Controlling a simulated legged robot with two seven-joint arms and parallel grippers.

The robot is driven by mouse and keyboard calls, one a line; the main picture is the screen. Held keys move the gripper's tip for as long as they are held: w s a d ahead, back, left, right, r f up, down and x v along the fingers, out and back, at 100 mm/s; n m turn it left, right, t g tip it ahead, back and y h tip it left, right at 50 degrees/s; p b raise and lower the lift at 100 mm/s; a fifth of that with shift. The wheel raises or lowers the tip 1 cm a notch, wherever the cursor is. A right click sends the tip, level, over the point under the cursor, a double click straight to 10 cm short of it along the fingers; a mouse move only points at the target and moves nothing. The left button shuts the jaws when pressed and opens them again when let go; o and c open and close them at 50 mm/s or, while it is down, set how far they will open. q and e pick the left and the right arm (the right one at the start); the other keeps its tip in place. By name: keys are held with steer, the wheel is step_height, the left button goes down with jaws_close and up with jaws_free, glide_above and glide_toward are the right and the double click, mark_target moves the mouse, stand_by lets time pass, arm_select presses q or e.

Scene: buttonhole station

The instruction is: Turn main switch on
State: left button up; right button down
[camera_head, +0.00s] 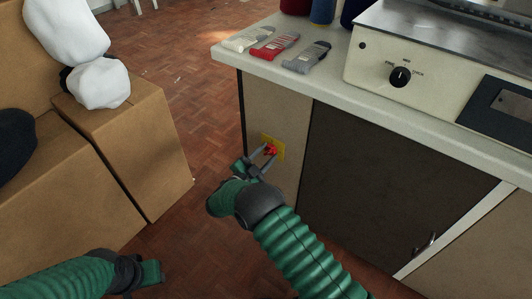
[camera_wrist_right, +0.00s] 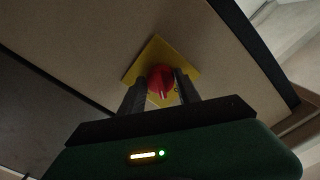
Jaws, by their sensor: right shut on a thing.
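The main switch is a red rotary knob (camera_head: 270,150) on a yellow square plate (camera_head: 279,149) on the side panel of the cabinet. In the right wrist view the red knob (camera_wrist_right: 161,80) sits between my fingers, in front of the yellow plate (camera_wrist_right: 154,52). My right gripper (camera_head: 261,160) is shut on the knob, with one finger on each side of it. My left gripper (camera_head: 150,272) is low at the left, away from the switch; its fingers do not show clearly.
The cabinet's pale worktop (camera_head: 400,115) carries a cream machine (camera_head: 440,75) with a black dial (camera_head: 400,76). Folded socks (camera_head: 273,47) lie at its left end. Cardboard boxes (camera_head: 140,150) with white bundles (camera_head: 98,83) stand at the left. Wooden floor (camera_head: 205,110) is free between boxes and cabinet.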

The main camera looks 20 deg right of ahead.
steer(key=m+p, duration=0.1)
steer(key=m, duration=0.9)
steer(key=shift+s+f+p, duration=0.15)
steer(key=shift+p, duration=0.2)
steer(key=shift+m, duration=0.4)
steer(key=c, duration=0.9)
jaws_free()
steer(key=shift+o, duration=0.2)
